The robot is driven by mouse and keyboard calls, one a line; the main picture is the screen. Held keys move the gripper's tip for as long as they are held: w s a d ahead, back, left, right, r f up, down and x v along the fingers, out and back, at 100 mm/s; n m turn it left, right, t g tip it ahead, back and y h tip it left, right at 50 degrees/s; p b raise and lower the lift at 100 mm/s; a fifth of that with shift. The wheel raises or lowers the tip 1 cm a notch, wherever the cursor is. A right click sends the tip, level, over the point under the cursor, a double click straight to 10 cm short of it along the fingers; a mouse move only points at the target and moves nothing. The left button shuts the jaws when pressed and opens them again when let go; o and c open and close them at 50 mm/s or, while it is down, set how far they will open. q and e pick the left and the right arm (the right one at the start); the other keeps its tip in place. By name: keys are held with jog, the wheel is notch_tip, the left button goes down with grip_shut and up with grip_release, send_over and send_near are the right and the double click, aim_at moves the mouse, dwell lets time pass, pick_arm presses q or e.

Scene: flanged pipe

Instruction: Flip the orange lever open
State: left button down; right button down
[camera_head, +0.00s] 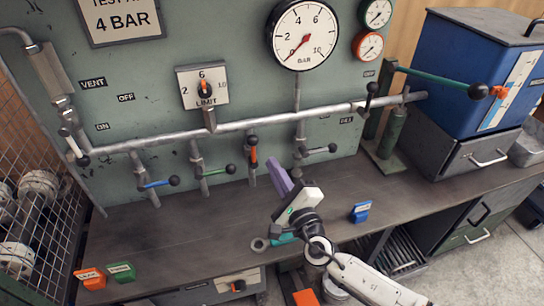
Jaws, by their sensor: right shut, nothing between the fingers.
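The orange lever (254,154) is on a short valve branch below the long grey pipe, at mid-panel. It stands about upright, with a black knob at its top. My right gripper (279,169) comes in from the lower right, with purple fingers and a white body. Its fingers are shut and empty, and the tips are just right of and below the orange lever. I see no clear contact with it. My left gripper is not in view.
Blue (159,184), green (218,171) and black (320,150) levers sit on neighbouring branches. A large gauge (303,36) is above. Several loose items lie on the workbench (190,235), including a blue block (360,212). A blue box (470,70) stands at right.

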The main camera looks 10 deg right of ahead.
jog(key=shift+v, duration=1.75)
jog(key=shift+f, duration=0.1)
jog(key=s+d+f+m+g+h, duration=0.25)
jog(key=s+f+m, duration=0.45)
jog(key=m, duration=0.7)
jog(key=s+d+f+m+g+h, duration=0.1)
jog(key=s+d+f+m+g, duration=0.2)
jog(key=s+f+m, duration=0.75)
jog(key=s+d+f+m+g, duration=0.1)
jog(key=s+m, duration=0.5)
jog(key=m, duration=0.6)
jog(key=s+f+m+g+y, duration=0.1)
jog(key=s+m+g, duration=0.2)
jog(key=m, duration=0.9)
jog(key=s, duration=0.3)
jog(key=shift+d, duration=0.4)
